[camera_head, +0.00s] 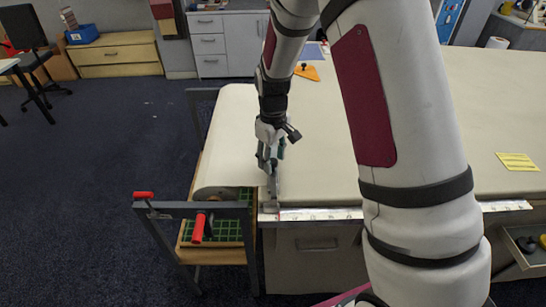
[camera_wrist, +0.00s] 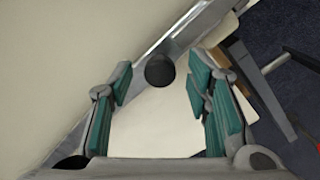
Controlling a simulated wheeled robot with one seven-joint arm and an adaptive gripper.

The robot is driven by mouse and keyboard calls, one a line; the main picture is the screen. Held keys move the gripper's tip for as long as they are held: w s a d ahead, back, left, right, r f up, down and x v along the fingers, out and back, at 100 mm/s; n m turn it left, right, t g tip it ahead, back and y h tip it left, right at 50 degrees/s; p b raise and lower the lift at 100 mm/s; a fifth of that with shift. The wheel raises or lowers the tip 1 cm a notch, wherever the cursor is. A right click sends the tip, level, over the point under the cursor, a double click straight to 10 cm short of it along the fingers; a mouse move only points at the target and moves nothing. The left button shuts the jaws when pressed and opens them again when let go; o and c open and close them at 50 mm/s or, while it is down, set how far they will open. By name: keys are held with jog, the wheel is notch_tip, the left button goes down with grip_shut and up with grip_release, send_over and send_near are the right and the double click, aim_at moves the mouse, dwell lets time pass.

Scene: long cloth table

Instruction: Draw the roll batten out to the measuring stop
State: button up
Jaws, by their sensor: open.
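My gripper (camera_head: 270,165) points down over the left end of the table, beside the cloth roll (camera_head: 222,150). In the wrist view my gripper (camera_wrist: 160,78) is open, with teal pads on both sides of a dark round knob (camera_wrist: 160,70). The knob sits on a grey metal strip, which looks like the roll batten (camera_wrist: 182,44); the pads appear clear of the knob. A marked measuring strip (camera_head: 320,214) runs along the table's front edge. I cannot make out the measuring stop; my arm hides part of this edge.
A grey-framed roll stand (camera_head: 190,209) with red grips and a green grid stands at the left. A yellow note (camera_head: 517,161) and an orange triangular piece (camera_head: 307,72) lie on the table (camera_head: 480,110). An open drawer (camera_head: 522,245) juts out front right.

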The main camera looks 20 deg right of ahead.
grip_shut()
jog(key=s+d+p, duration=0.1)
jog(key=s+d, duration=0.2)
jog(key=d, duration=0.6)
jog(key=s+d+p, duration=0.1)
jog(key=s+d, duration=0.2)
jog(key=d, duration=0.6)
jog(key=s+d, duration=0.3)
jog(key=d, duration=0.7)
jog(key=shift+s+p, duration=0.1)
jog(key=shift+p, duration=0.3)
grip_release()
jog(key=shift+r, duration=0.1)
jog(key=shift+r, duration=0.35)
notch_tip(320, 180, up, 11)
